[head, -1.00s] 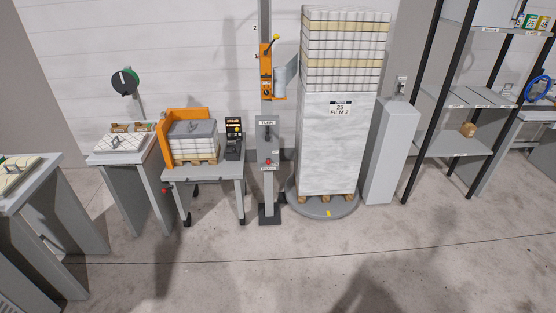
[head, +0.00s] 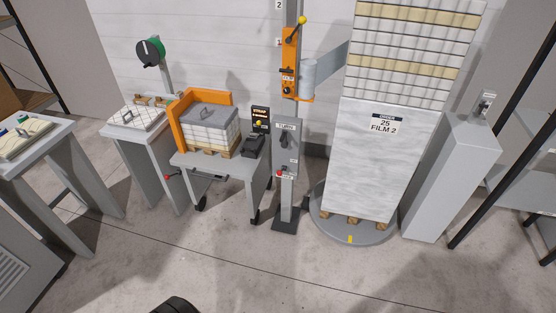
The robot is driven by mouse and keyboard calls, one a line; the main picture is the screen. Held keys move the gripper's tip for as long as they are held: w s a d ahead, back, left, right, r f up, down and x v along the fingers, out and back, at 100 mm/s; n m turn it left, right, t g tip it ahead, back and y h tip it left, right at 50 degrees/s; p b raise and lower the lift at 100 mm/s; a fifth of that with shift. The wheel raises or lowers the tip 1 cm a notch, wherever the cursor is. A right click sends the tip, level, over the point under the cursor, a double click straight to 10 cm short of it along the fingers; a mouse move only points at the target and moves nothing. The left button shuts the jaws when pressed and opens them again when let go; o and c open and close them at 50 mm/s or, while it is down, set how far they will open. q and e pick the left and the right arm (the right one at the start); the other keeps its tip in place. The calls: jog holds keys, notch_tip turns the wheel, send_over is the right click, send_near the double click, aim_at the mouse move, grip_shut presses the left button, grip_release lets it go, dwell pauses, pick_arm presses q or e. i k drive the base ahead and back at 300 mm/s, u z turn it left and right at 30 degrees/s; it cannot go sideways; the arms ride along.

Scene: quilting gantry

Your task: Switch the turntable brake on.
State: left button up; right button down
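The round grey turntable (head: 324,226) stands on the floor with a yellow mark at its front edge. It bears a tall wrapped pallet load (head: 370,160) labelled "25 FILM 2". Left of it, a grey mast (head: 288,205) carries a control plate with a dark handle (head: 285,140). Lower on the mast is a red knob (head: 279,173) beside a small label. A small switch-like device (head: 487,105) sits on a grey pedestal (head: 450,185) right of the load. The labels are too small to read, so I cannot tell which control is the brake or its setting. Neither gripper shows.
An orange film carriage (head: 291,65) with a yellow-knobbed lever is on the mast. Left of the mast stands a wheeled cart (head: 215,172) with a small pallet load and a black strapping device (head: 255,144). Shelving is at the right.

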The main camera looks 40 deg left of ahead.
aim_at(279, 173)
jog(key=u, duration=0.8)
jog(key=i, duration=1.1)
jog(key=u, duration=1.35)
jog(key=i, duration=0.15)
jog(key=z, duration=0.1)
